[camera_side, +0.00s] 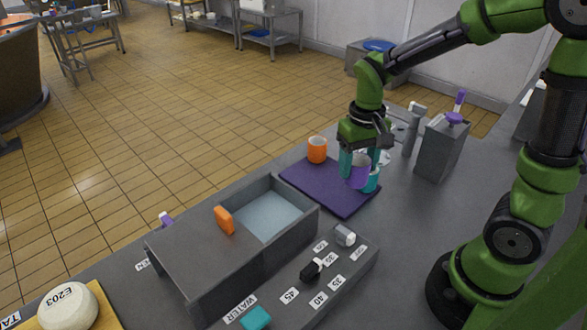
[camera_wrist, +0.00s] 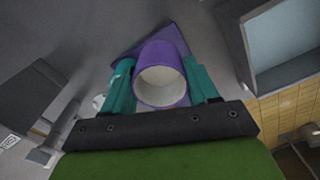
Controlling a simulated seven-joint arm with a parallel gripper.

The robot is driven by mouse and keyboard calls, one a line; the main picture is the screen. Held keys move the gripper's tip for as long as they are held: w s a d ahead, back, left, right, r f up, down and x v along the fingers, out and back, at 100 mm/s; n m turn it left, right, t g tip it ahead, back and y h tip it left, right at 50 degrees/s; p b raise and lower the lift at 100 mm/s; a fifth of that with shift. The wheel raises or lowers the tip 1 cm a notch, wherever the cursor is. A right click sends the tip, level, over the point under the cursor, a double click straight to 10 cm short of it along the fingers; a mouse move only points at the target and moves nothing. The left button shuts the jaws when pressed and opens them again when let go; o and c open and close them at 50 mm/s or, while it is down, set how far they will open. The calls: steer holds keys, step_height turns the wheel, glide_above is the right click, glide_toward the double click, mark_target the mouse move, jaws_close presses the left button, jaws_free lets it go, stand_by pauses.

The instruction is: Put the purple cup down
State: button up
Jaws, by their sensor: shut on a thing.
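The purple cup (camera_side: 358,172) is between the two teal fingers of my gripper (camera_side: 361,168), at the right part of a dark purple mat (camera_side: 325,190). In the wrist view the cup (camera_wrist: 161,76) has its white inside facing the camera, and the teal fingers of my gripper (camera_wrist: 163,88) press on its two sides. The cup looks upright. I cannot tell whether its base touches the mat.
An orange cup (camera_side: 317,149) stands at the mat's far left corner. A grey basin (camera_side: 268,212) with an orange handle (camera_side: 224,220) is to the left of the mat. A grey box (camera_side: 441,148) with a purple knob stands to the right. The mat's near part is clear.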

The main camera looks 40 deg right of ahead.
steer(key=s+d+f, duration=0.2)
steer(key=s+f, duration=0.1)
steer(key=s, duration=0.2)
steer(key=w, duration=0.5)
steer(key=w+d+f, duration=0.1)
steer(key=w, duration=0.4)
steer(key=w+d, duration=0.1)
steer(key=w, duration=0.4)
steer(key=shift+d+f, duration=0.1)
steer(key=shift+f, duration=0.25)
steer(key=shift+w+f, duration=0.2)
steer(key=shift+f, duration=1.55)
steer(key=shift+f, duration=0.1)
steer(key=o, duration=1.1)
